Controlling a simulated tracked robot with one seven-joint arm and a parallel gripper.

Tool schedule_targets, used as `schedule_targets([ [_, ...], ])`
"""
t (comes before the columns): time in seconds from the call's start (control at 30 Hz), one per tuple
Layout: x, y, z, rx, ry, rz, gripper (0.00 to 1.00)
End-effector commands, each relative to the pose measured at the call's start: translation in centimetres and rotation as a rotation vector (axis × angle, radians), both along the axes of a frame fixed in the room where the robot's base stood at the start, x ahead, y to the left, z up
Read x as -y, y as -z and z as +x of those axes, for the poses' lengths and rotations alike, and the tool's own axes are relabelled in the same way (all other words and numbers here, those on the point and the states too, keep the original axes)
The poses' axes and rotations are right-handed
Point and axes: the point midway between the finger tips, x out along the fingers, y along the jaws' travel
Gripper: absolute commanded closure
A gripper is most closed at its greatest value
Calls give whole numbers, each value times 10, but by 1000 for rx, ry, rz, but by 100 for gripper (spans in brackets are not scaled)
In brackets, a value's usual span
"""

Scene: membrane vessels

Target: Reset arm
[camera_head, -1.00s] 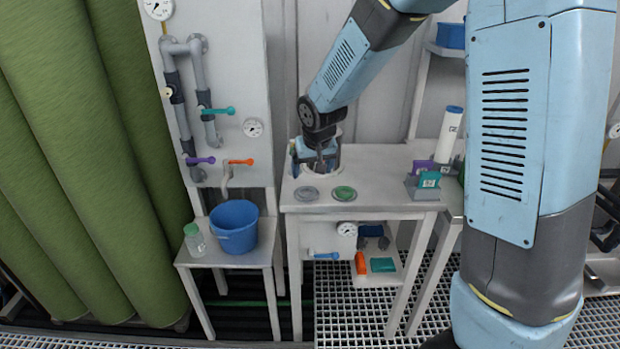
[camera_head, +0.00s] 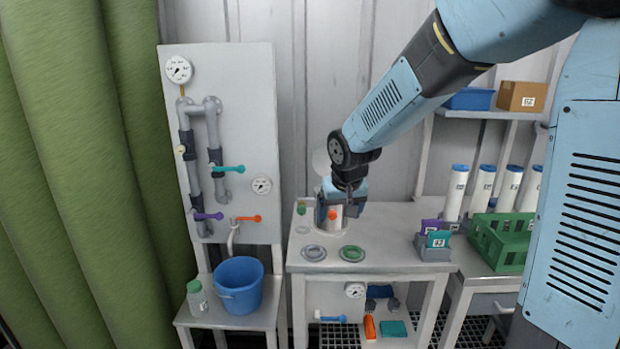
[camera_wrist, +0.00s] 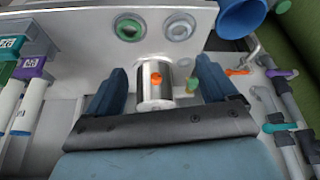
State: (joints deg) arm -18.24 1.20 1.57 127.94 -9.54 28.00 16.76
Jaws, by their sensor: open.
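My gripper (camera_head: 340,203) is open above the back of the white middle table (camera_head: 390,225). In the wrist view, my gripper's two dark blue fingers (camera_wrist: 163,72) are apart. A shiny metal cylinder (camera_wrist: 155,92) with an orange knob (camera_wrist: 156,78) shows between them, with room on both sides. In the head view, the cylinder is partly hidden by my gripper, and its orange knob (camera_head: 333,215) shows. I cannot tell how far the fingers are above or around it. A small green-topped item (camera_head: 301,208) stands to its left.
A grey disc (camera_head: 314,253) and a green disc (camera_head: 352,253) lie at the table's front. A holder (camera_head: 433,254) with purple and teal cards stands right. A blue bucket (camera_head: 239,286) and a jar (camera_head: 197,298) stand left. A green crate (camera_head: 500,240) and white cylinders (camera_head: 455,192) are farther right.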

Motion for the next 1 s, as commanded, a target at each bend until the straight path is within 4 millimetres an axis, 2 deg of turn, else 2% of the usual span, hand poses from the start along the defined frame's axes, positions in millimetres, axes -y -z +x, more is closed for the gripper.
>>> schedule_targets([
  [0.03, 13, -14, -9, 11, 15, 1, 14],
  [0.2, 49, -46, -42, 23, 50, -1, 14],
  [0.5, 102, -88, -111, 45, 108, 2, 14],
  [0.8, 139, -110, -187, 65, 155, 11, 14],
  [1.0, 151, -114, -229, 75, 175, 18, 14],
])
